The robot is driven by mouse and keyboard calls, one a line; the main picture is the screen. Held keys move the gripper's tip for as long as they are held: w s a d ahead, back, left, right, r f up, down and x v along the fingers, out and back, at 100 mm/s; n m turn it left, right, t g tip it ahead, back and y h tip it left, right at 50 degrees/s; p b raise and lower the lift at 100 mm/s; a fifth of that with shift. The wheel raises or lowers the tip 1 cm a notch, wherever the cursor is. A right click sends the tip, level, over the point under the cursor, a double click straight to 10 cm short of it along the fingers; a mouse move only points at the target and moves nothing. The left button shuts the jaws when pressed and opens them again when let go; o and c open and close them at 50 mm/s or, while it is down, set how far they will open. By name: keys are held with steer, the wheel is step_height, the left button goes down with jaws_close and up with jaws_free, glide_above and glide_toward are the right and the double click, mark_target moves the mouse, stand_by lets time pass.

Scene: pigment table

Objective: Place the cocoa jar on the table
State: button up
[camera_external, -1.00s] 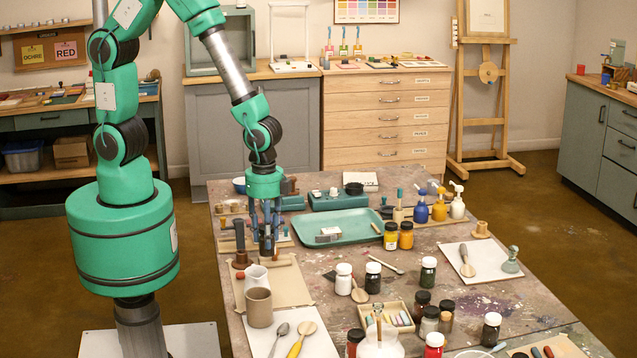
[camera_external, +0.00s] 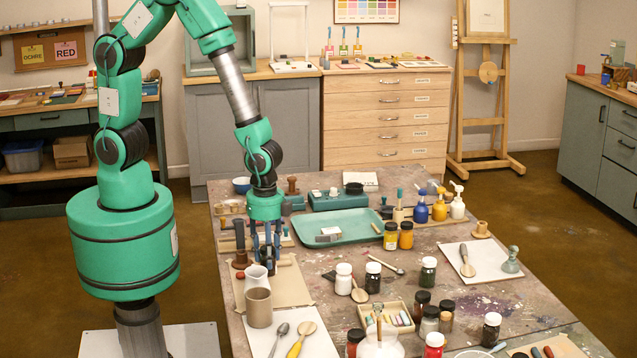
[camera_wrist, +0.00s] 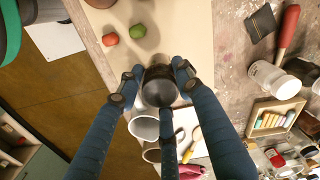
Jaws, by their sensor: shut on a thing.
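The cocoa jar, seen as a dark jar (camera_wrist: 158,84), sits between the fingers of my gripper (camera_wrist: 160,88) in the wrist view. My blue fingers are closed around it. No label shows. In the outside view my gripper (camera_external: 265,262) points down over the near-left part of the paint-stained table (camera_external: 335,272), just behind a white jug. The fingers mostly hide the jar there, and I cannot tell whether its base touches the surface below.
A white jug (camera_external: 257,277) and a tan cup (camera_external: 259,307) stand close in front of my gripper. A red lump (camera_wrist: 110,39) and a green lump (camera_wrist: 138,32) lie on the board (camera_wrist: 180,30). A teal tray (camera_external: 365,222) lies behind. Several jars stand to the right.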

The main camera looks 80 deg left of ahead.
steer(key=shift+f+b, duration=0.45)
steer(key=shift+f, duration=1.4)
steer(key=shift+f, duration=0.2)
steer(key=o, duration=1.2)
steer(key=shift+r, duration=0.15)
step_height(320, 180, up, 12)
steer(key=p, duration=0.2)
steer(key=shift+p, duration=0.4)
